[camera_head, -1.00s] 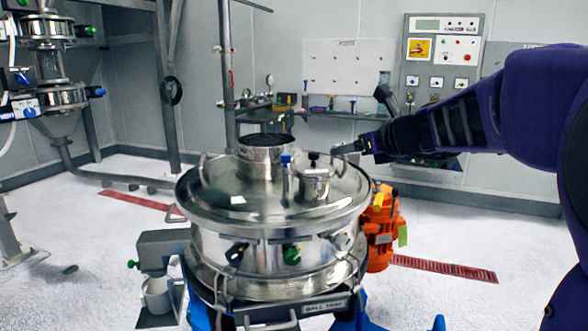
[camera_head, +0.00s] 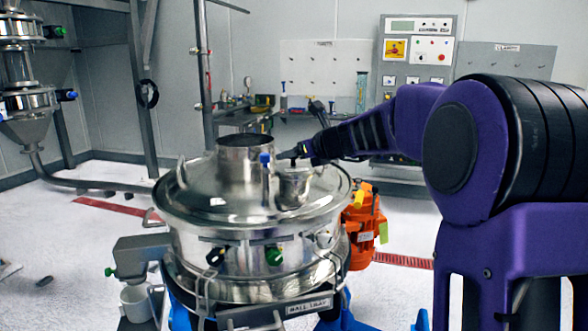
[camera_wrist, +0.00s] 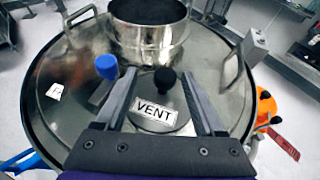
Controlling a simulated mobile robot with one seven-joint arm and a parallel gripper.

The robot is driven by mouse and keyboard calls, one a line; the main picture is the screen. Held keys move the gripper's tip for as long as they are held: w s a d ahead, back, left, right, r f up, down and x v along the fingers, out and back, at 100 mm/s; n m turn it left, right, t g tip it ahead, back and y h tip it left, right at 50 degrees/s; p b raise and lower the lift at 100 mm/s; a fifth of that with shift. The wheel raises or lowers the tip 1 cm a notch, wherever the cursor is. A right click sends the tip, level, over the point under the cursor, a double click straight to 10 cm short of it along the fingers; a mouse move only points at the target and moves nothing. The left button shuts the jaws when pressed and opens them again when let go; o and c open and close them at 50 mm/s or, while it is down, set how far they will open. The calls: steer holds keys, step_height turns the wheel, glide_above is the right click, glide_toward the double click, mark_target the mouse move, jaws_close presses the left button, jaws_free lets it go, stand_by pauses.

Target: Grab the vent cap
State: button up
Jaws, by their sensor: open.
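The vent cap (camera_wrist: 155,115) is a round metal lid with a black ball knob (camera_wrist: 165,79) and a white "VENT" label. In the head view the cap (camera_head: 294,176) tops a short metal neck on the right part of the sifter lid (camera_head: 215,208). My gripper (camera_wrist: 159,79) is open, with one finger on each side of the knob and label in the wrist view. In the head view my gripper (camera_head: 297,153) is at the knob's height. I cannot tell whether the fingers touch the cap.
A wide open metal inlet (camera_wrist: 150,42) stands behind the cap. A blue-topped post (camera_wrist: 107,67) is close to the left finger. Lid handles (camera_wrist: 232,62) rise at both sides. An orange motor (camera_head: 364,225) hangs at the sifter's right.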

mark_target(288, 162)
steer(key=x, duration=0.5)
steer(key=shift+w+d+r, duration=0.15)
steer(key=shift+w+d, duration=0.1)
steer(key=shift+d, duration=0.05)
steer(key=shift+c, duration=0.2)
jaws_close()
